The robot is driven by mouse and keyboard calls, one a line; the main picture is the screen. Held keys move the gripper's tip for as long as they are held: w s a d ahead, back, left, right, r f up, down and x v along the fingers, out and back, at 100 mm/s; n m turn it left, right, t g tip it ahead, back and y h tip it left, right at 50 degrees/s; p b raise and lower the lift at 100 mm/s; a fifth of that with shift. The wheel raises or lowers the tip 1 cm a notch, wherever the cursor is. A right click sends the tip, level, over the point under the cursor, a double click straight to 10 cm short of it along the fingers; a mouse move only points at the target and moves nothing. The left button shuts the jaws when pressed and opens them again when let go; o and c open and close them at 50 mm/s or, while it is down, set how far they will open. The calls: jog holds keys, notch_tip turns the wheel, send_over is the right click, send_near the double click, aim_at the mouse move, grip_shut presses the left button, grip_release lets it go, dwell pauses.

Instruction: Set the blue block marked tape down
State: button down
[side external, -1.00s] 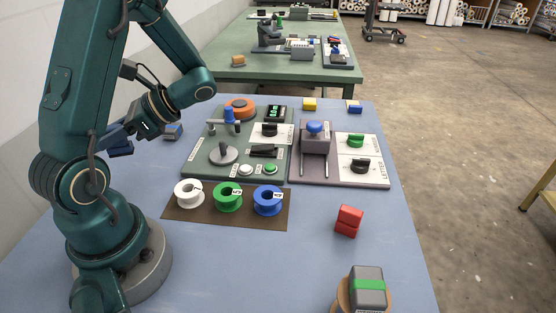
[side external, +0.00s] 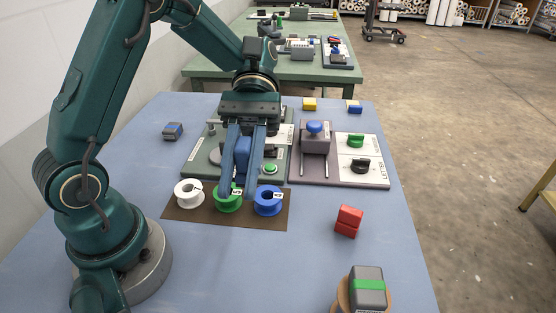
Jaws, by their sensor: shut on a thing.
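My gripper (side external: 238,188) points down over the front edge of the green panel, its fingertips overlapping the green spool in the picture. It is shut on a blue block (side external: 242,150), seen between the two blue fingers. The fingers hide parts of the block, and no tape mark can be read on it. I cannot tell how high the fingertips are. A separate grey block with a blue band (side external: 173,131) lies on the table at the left.
A brown mat (side external: 228,215) bears white (side external: 188,192), green (side external: 227,201) and blue (side external: 268,201) spools. The green panel (side external: 200,165) and lever panel (side external: 312,172) stand behind. A red block (side external: 348,220) lies at right. The front middle table is clear.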

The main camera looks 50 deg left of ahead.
jog(key=s+d+f, duration=0.2)
jog(key=d+f, duration=0.1)
jog(key=f, duration=0.1)
jog(key=s+d+f, duration=0.2)
jog(key=d+f, duration=0.1)
jog(key=f, duration=0.1)
jog(key=s+d+f, duration=0.2)
jog(key=d+f, duration=0.1)
jog(key=shift+s+d+f, duration=0.2)
jog(key=shift+d+f, duration=0.1)
jog(key=shift+f, duration=2.1)
jog(key=c, duration=0.7)
grip_release()
jog(key=shift+f, duration=0.1)
jog(key=shift+c, duration=0.2)
